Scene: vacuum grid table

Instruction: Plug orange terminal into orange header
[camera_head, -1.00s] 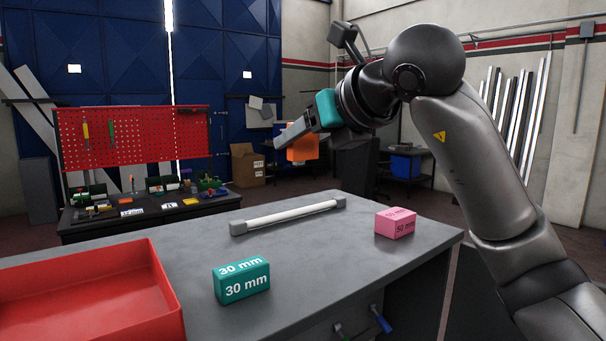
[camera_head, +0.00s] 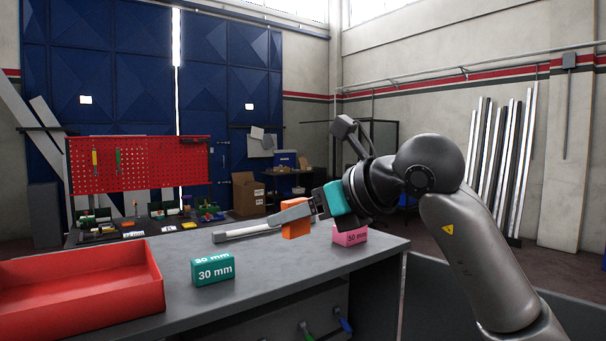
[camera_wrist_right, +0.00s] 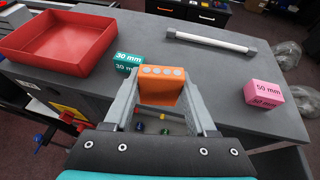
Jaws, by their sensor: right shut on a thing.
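The orange terminal (camera_head: 296,229) is a small orange block held by my right gripper (camera_head: 291,214). In the right wrist view the orange terminal (camera_wrist_right: 163,88) sits between the two grey fingers of the right gripper (camera_wrist_right: 160,98), with a row of pale round spots on its top face. The gripper is shut on it and holds it in front of the grey table in the picture; its height above the table is hard to judge. I cannot make out an orange header in either view. My left gripper is not in view.
The grey table (camera_head: 250,290) bears a red tray (camera_head: 80,312), a teal 30 mm block (camera_head: 213,269), a pink 50 mm block (camera_head: 350,236) and a white bar (camera_head: 240,233) with grey ends. A back bench with several small parts stands before a red pegboard (camera_head: 138,163).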

